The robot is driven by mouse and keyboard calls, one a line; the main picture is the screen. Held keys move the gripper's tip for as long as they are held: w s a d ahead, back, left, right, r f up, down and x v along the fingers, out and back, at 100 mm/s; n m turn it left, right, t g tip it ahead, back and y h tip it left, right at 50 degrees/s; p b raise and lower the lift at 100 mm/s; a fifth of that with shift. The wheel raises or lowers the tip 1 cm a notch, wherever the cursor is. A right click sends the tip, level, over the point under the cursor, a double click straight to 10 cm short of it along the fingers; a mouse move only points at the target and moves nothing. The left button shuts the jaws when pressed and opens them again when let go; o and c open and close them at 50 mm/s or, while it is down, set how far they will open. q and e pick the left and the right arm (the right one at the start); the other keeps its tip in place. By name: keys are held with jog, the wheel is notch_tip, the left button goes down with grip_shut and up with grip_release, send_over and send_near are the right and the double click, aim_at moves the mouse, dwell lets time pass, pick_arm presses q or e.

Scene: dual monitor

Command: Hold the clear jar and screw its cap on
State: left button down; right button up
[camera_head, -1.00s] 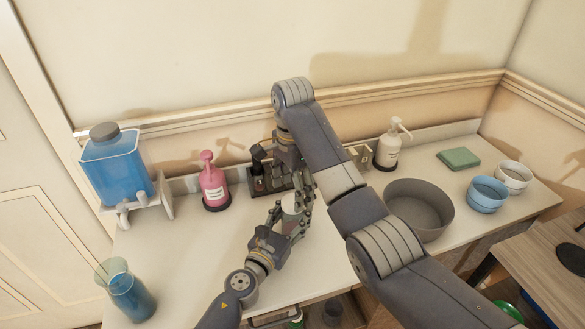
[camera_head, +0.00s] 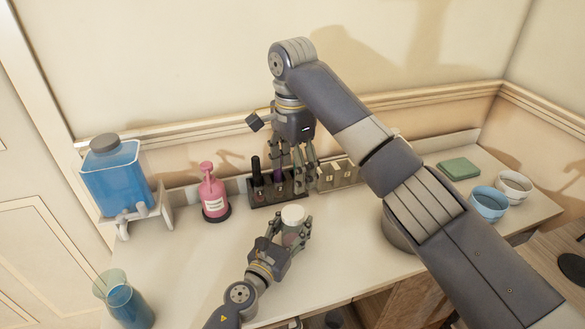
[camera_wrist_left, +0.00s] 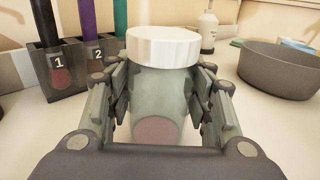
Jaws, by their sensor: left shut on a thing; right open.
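The clear jar (camera_wrist_left: 158,100) stands upright between the fingers of my left gripper (camera_head: 290,235), which is shut on it above the counter. The white cap (camera_wrist_left: 163,47) sits on the jar's mouth and looks level; it also shows in the head view (camera_head: 292,215). I cannot tell how tightly it is screwed on. Something reddish shows at the bottom of the jar. My right gripper (camera_head: 297,172) is open, pointing down, above and behind the jar, in front of the rack. It is apart from the cap.
A dark numbered rack (camera_head: 262,195) with several upright tools stands behind the jar. A pink pump bottle (camera_head: 213,195) and blue dispenser (camera_head: 113,180) are to the left. A grey bowl (camera_wrist_left: 278,72) is to the right, partly hidden by my right arm.

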pick_arm(q)
jog(key=c, duration=0.7)
grip_release()
jog(key=v, duration=1.2)
